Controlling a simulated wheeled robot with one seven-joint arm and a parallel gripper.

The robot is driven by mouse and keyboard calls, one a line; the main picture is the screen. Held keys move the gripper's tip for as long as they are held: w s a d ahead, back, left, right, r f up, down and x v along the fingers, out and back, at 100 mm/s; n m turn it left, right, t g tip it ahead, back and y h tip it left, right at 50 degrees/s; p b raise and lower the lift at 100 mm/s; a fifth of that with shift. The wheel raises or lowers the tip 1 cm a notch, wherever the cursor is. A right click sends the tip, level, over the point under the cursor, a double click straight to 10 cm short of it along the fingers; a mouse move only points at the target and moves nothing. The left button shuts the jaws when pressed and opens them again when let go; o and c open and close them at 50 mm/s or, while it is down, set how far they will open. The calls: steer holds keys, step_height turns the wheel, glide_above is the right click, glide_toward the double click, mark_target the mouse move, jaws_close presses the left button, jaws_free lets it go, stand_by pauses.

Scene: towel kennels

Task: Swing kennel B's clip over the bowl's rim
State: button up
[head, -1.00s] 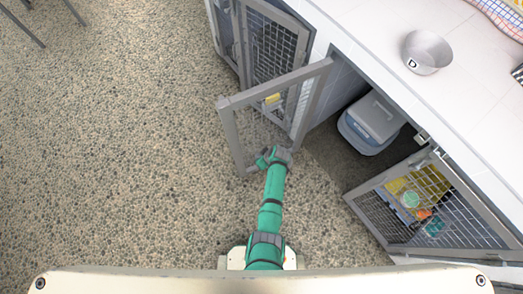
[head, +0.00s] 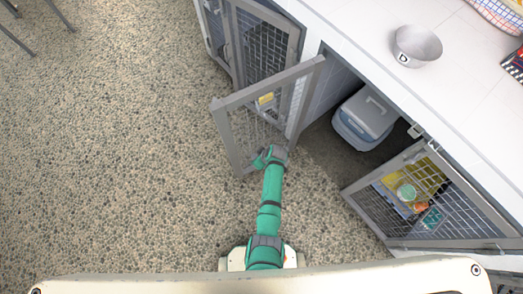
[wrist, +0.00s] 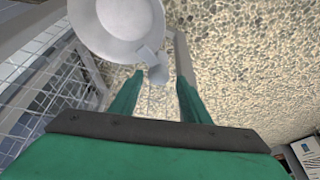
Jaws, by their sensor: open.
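In the wrist view a pale grey round bowl (wrist: 118,22) is at the top, beside the wire mesh of a kennel door. A small grey piece with a rounded end, which looks like the clip (wrist: 157,73), is at the bowl's lower right edge; I cannot tell whether it lies over the rim. My gripper (wrist: 161,80) is open, its green fingers either side of the rounded end. A grey strip stands by the right finger. In the head view my gripper (head: 270,156) is at the lower part of an open kennel door (head: 236,98); the bowl there is hidden.
A bowl marked D (head: 417,46) stands on the white counter (head: 460,90). A grey carrier (head: 366,118) is inside the open kennel.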

steer(key=v, duration=0.9)
steer(key=shift+s, duration=0.2)
steer(key=shift+r, duration=0.15)
steer(key=s+r+m+t+h, duration=0.2)
steer(key=s+r+t, duration=0.1)
steer(key=s, duration=0.5)
steer(key=s+r+m+t+h, duration=0.1)
steer(key=s+r+m+t, duration=0.15)
steer(key=s, duration=0.45)
steer(key=s+a+r+m+t, duration=0.1)
steer(key=s+r, duration=0.3)
steer(key=r, duration=0.6)
steer(key=s+a+r+m+t, duration=0.1)
steer(key=s+r+t, duration=0.2)
steer(key=r, duration=0.7)
steer(key=s+a+r+m+t, duration=0.1)
steer(key=s+r, duration=0.4)
steer(key=r, duration=0.5)
steer(key=shift+r+t, duration=0.35)
steer(key=shift+t, duration=0.5)
steer(key=shift+s+a+m, duration=0.1)
steer(key=shift+s+m, duration=0.05)
steer(key=shift+m, duration=0.1)
